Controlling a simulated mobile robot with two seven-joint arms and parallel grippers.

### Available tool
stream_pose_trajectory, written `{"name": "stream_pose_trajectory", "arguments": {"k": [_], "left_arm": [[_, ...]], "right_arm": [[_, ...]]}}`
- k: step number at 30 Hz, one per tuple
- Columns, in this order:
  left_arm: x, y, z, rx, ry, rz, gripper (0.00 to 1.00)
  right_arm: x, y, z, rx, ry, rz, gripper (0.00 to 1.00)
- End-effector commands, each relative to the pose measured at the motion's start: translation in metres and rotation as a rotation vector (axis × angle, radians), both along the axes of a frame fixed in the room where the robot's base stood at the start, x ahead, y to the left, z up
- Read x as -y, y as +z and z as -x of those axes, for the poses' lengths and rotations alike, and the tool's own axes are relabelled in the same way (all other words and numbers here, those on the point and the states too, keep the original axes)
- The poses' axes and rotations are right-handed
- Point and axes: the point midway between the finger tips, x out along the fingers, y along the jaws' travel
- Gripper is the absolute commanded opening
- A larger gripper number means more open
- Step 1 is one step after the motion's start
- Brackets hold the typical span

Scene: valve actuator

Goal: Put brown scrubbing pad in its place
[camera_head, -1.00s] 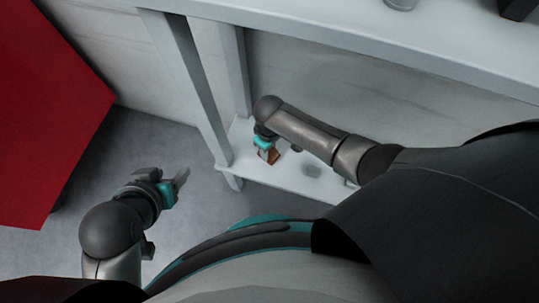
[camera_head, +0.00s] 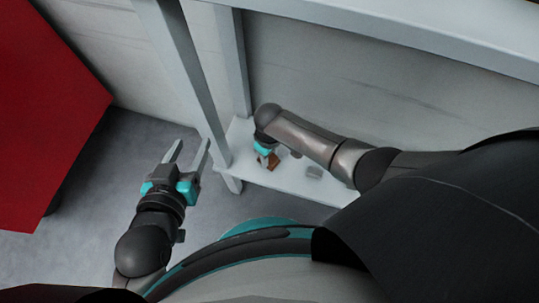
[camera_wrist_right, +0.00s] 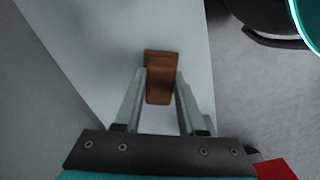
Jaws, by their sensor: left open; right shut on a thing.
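The brown scrubbing pad (camera_head: 273,160) is at my right gripper (camera_head: 266,157), low over the white lower shelf (camera_head: 240,150). In the right wrist view the brown pad (camera_wrist_right: 160,78) sits between the two fingers of my right gripper (camera_wrist_right: 160,88), which is shut on it. Whether the pad touches the shelf I cannot tell. My left gripper (camera_head: 189,155) is open and empty, over the grey floor to the left of the shelf.
A grey post (camera_head: 184,70) of the rack stands between my two grippers. A white upper shelf (camera_head: 400,40) spans above. A red surface (camera_head: 45,110) is at the left.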

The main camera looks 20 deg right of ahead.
Motion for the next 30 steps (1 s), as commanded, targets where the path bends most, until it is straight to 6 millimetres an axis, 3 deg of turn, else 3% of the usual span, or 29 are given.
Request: {"name": "stream_pose_trajectory", "arguments": {"k": [11, 12, 18, 20, 30], "left_arm": [[0.0034, 0.0003, 0.0000, 0.026, -0.003, 0.016, 0.57], [0.0041, 0.0008, -0.0002, 0.033, -0.003, 0.020, 0.57], [0.0037, 0.0017, -0.0004, 0.031, -0.002, 0.019, 0.57], [0.0036, 0.0017, -0.0005, 0.031, -0.002, 0.019, 0.57], [0.0022, 0.0023, -0.0008, 0.023, 0.000, 0.012, 0.57]], "right_arm": [[-0.0004, -0.0034, -0.0004, 0.001, 0.000, -0.001, 0.00], [-0.0003, -0.0040, -0.0003, 0.001, 0.000, -0.001, 0.40], [-0.0003, -0.0033, 0.0000, 0.001, 0.000, -0.001, 0.63], [-0.0002, -0.0033, -0.0001, 0.001, 0.000, -0.001, 0.69], [0.0000, -0.0017, 0.0000, 0.000, 0.000, 0.000, 0.69]]}}
